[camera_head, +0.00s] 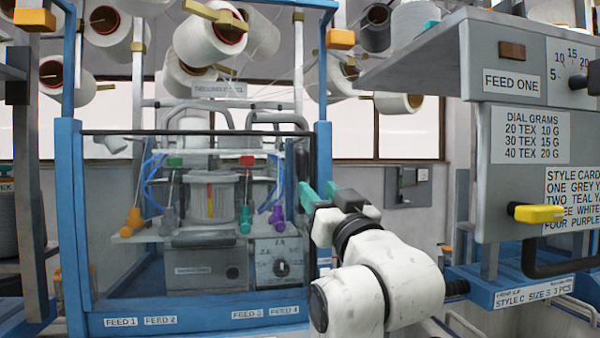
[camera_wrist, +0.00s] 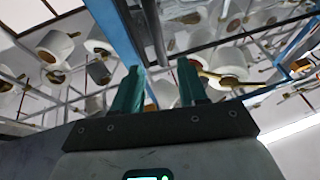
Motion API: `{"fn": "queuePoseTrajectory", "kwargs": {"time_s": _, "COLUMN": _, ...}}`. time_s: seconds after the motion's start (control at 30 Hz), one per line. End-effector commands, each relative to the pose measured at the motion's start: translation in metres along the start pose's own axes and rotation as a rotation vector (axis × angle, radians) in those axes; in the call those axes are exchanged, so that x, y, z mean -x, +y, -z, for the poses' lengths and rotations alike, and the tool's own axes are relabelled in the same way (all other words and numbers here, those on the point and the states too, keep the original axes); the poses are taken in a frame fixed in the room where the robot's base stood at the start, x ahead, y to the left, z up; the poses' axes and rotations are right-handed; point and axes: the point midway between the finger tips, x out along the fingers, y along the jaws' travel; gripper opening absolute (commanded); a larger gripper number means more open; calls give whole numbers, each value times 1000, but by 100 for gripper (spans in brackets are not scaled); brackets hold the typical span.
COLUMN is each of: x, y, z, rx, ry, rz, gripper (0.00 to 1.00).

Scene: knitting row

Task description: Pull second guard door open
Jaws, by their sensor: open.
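The guard door (camera_head: 105,200) is a clear panel with a dark top rail across the front of the blue-framed knitting machine, and it looks closed. A dark upright handle (camera_head: 300,160) stands at its right side, by the blue post (camera_head: 324,150). My gripper (camera_head: 308,194) is open, its teal fingers just below and beside the handle. In the wrist view the two teal fingers (camera_wrist: 160,82) are apart, and a dark upright bar (camera_wrist: 153,30), probably the handle, lies beyond the gap between them. I cannot tell whether the fingers touch it.
Behind the clear panel are a needle cylinder (camera_head: 213,198), coloured yarn guides and a grey dial box (camera_head: 279,262). At right stands another machine with a grey panel (camera_head: 507,180), a yellow-handled lever (camera_head: 538,213) and a jutting shelf. Yarn cones (camera_head: 208,40) hang overhead.

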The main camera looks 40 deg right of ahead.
Motion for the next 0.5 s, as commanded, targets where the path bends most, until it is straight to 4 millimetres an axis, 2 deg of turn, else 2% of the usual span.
{"fn": "queuePoseTrajectory", "kwargs": {"time_s": 0.1, "x": -24, "y": 0, "z": 2, "rx": 0, "ry": -2, "rz": -1, "gripper": 42}}
{"fn": "queuePoseTrajectory", "kwargs": {"time_s": 0.3, "x": -59, "y": 0, "z": 1, "rx": 0, "ry": -2, "rz": -1, "gripper": 42}}
{"fn": "queuePoseTrajectory", "kwargs": {"time_s": 0.5, "x": -80, "y": 0, "z": 0, "rx": -1, "ry": -1, "rz": 0, "gripper": 42}}
